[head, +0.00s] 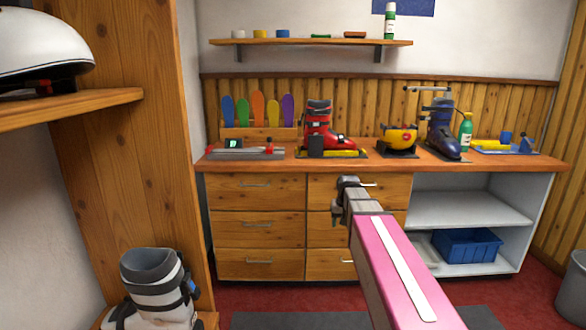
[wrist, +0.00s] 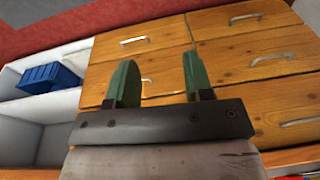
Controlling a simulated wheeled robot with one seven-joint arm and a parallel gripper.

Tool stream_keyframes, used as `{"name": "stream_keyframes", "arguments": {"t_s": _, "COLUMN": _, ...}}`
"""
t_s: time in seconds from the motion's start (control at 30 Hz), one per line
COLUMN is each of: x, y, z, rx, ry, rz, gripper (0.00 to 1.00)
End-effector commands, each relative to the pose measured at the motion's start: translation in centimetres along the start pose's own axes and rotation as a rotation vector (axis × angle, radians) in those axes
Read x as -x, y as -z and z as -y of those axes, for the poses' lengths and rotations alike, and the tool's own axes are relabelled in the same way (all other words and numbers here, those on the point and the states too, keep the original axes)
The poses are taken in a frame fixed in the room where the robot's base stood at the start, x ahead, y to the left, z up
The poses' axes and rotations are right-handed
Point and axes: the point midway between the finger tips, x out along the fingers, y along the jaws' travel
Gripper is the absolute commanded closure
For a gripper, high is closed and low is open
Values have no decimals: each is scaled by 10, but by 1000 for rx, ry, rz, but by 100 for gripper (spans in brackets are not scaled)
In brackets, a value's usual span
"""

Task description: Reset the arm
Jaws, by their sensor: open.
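My pink arm reaches forward from the lower right of the head view. My gripper (head: 346,190) is at its far end, in front of the wooden drawers and a little below the bench top. In the wrist view my gripper (wrist: 157,84) shows two green fingers standing apart. It is open, and nothing is between the fingers. Drawer fronts (wrist: 250,60) show behind the fingers. The exact distance from the fingers to the drawers cannot be told.
The bench top (head: 290,160) bears a red ski boot (head: 320,128), a yellow device (head: 399,138) and a dark blue boot (head: 440,126). An open shelf unit holds a blue bin (head: 466,246). A wooden rack (head: 130,120) stands close on the left. Red floor shows below.

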Motion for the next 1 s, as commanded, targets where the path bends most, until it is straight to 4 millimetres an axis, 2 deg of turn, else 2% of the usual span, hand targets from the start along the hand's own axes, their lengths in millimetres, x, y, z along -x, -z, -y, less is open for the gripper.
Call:
{"name": "stream_keyframes", "arguments": {"t_s": 0.03, "x": -15, "y": -25, "z": -1, "rx": 1, "ry": -4, "rz": 17, "gripper": 53}}
{"name": "stream_keyframes", "arguments": {"t_s": 0.2, "x": -59, "y": -85, "z": -5, "rx": 6, "ry": -21, "rz": 60, "gripper": 53}}
{"name": "stream_keyframes", "arguments": {"t_s": 0.4, "x": -98, "y": -154, "z": -9, "rx": 13, "ry": -37, "rz": 111, "gripper": 53}}
{"name": "stream_keyframes", "arguments": {"t_s": 0.5, "x": -112, "y": -181, "z": -11, "rx": 17, "ry": -44, "rz": 130, "gripper": 53}}
{"name": "stream_keyframes", "arguments": {"t_s": 0.6, "x": -120, "y": -198, "z": -12, "rx": 20, "ry": -49, "rz": 143, "gripper": 53}}
{"name": "stream_keyframes", "arguments": {"t_s": 0.7, "x": -124, "y": -207, "z": -13, "rx": 21, "ry": -52, "rz": 148, "gripper": 53}}
{"name": "stream_keyframes", "arguments": {"t_s": 1.0, "x": -125, "y": -208, "z": -13, "rx": 21, "ry": -52, "rz": 149, "gripper": 53}}
